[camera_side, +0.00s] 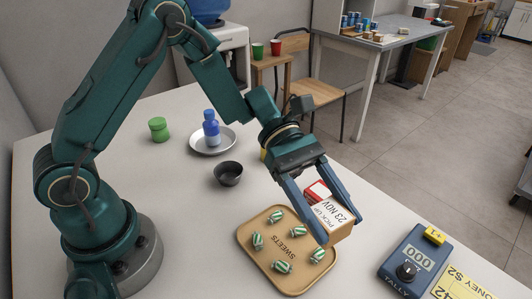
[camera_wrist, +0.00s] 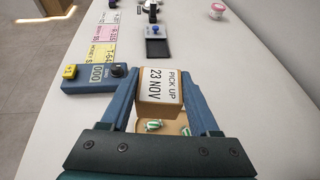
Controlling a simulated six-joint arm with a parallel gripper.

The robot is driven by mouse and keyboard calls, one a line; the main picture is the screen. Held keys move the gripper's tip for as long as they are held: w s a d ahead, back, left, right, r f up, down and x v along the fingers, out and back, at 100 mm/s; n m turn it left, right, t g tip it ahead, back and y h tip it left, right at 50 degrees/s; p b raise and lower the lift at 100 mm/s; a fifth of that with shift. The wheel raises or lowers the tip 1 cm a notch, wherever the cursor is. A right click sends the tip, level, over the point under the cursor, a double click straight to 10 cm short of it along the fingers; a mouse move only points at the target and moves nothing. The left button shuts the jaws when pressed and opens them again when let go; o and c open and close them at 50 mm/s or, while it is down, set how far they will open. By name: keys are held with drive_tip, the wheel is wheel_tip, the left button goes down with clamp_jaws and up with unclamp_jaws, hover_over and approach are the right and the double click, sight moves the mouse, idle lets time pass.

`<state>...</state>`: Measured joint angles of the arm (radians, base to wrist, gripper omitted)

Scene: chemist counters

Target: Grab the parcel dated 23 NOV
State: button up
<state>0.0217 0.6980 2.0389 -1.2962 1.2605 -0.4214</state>
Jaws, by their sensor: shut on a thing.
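The parcel (camera_side: 338,213) is a small brown box with a white label reading PICK UP 23 NOV. My gripper (camera_side: 338,222) is shut on it, with one blue finger on each side. In the wrist view the parcel (camera_wrist: 160,90) sits between the fingertips of my gripper (camera_wrist: 161,92), its label facing the camera. In the side view it shows at the right edge of the sweets tray. I cannot tell whether its underside touches anything.
The tan SWETS-like lettered tray (camera_side: 250,240) holds several green-striped sweets. A red and white thing (camera_side: 316,190) shows behind the parcel. A blue tally counter (camera_side: 408,262) stands at right. A dark bowl (camera_side: 228,173), metal plate (camera_side: 228,140) with blue bottle (camera_side: 211,130), and green jar (camera_side: 158,129) stand behind.

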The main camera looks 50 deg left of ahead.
sight(339, 216)
drive_tip(key=v, duration=0.4)
drive_tip(key=shift+w+d+r, duration=0.2)
drive_tip(key=shift+w+r, duration=0.05)
drive_tip(key=shift+r, duration=0.05)
